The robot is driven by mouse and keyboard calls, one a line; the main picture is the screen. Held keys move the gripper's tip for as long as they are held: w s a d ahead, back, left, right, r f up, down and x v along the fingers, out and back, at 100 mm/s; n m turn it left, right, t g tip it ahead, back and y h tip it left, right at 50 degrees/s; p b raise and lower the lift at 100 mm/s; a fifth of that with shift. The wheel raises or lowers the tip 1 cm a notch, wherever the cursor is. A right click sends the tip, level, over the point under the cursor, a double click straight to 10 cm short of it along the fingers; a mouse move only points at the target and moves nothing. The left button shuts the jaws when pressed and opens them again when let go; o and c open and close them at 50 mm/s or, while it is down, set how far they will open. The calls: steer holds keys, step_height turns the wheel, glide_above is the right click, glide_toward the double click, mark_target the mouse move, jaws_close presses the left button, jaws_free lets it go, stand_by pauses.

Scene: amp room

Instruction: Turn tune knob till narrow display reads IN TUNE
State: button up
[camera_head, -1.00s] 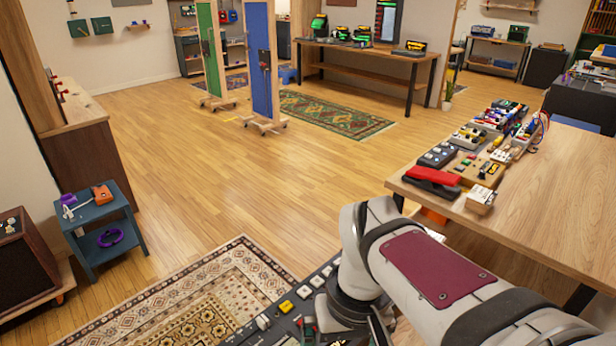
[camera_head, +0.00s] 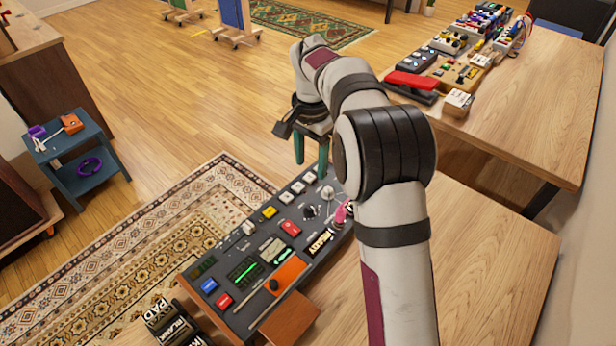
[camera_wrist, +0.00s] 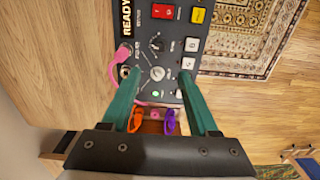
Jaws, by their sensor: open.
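The dark control panel (camera_head: 262,312) lies on the wooden bench. It carries a black knob (camera_head: 309,212) and a silver knob near its far right end. In the wrist view the black knob (camera_wrist: 156,44) and the silver knob (camera_wrist: 157,73) also show; I cannot read which is the tune knob. A narrow dark display (camera_head: 202,267) sits at the panel's left end, its text too small to read. My gripper (camera_head: 311,165) points down at the panel's far right end. Its teal fingers are apart and empty; in the wrist view the silver knob appears between the fingertips (camera_wrist: 156,76).
A square green screen (camera_head: 245,271), coloured buttons and a READY plate (camera_head: 320,241) crowd the panel. A pink cable (camera_wrist: 115,68) is plugged in beside the left finger. Orange (camera_wrist: 141,120) and purple (camera_wrist: 168,122) items lie near the fingers.

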mark_target(311, 206)
step_height(311, 206, down, 14)
steer(key=shift+f, duration=0.1)
jaws_close()
stand_by(0.3)
